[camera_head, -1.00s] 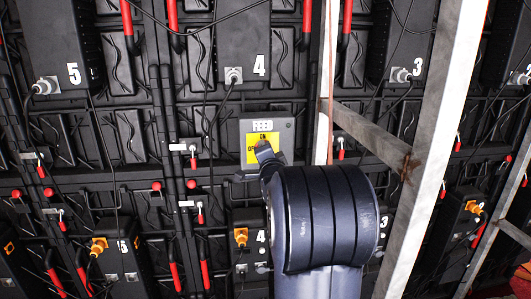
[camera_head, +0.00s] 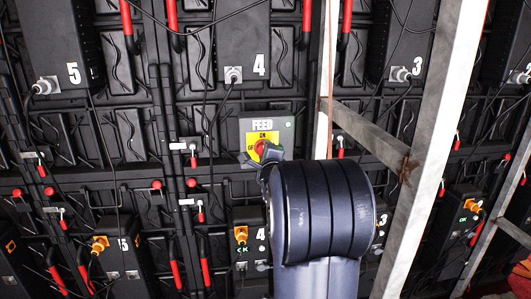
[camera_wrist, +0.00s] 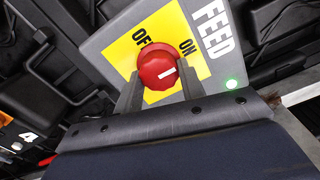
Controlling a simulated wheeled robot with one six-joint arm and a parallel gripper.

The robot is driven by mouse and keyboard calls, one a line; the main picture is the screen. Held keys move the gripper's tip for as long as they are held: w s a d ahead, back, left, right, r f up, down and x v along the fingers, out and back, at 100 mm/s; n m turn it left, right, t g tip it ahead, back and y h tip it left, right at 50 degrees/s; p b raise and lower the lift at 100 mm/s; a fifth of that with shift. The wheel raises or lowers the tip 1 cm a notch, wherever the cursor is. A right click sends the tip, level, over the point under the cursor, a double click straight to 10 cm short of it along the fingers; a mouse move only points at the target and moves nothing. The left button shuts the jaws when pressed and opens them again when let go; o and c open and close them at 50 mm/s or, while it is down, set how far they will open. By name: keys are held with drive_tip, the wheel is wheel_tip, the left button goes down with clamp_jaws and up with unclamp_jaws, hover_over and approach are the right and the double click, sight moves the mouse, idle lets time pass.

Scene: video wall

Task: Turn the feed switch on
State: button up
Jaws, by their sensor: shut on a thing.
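The feed switch (camera_head: 263,148) is a grey box with a yellow plate marked ON and OFF and a red round knob. In the wrist view the red knob (camera_wrist: 157,64) shows close up, and its white mark points to the ON side. A green light (camera_wrist: 232,84) glows on the grey box beside the plate. My gripper (camera_wrist: 158,80) has one finger on each side of the knob and is shut on it. In the head view my gripper (camera_head: 268,162) is at the knob, partly hidden by my wrist.
Numbered black boxes, such as the box marked 4 (camera_head: 241,30), with cables and red handles fill the wall. A metal frame post (camera_head: 428,130) and cross bar (camera_head: 370,133) stand right of my arm. Green text glows on a lower box (camera_head: 241,265).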

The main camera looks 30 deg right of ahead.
idle(0.4)
drive_tip(key=o, duration=1)
drive_tip(key=b+v, duration=0.1)
drive_tip(key=v, duration=1)
drive_tip(key=shift+w+d, duration=0.1)
drive_tip(key=shift+w, duration=0.05)
drive_tip(key=p+x, duration=0.1)
drive_tip(key=x, duration=0.9)
drive_tip(key=shift+w, duration=0.35)
drive_tip(key=shift+s, duration=0.1)
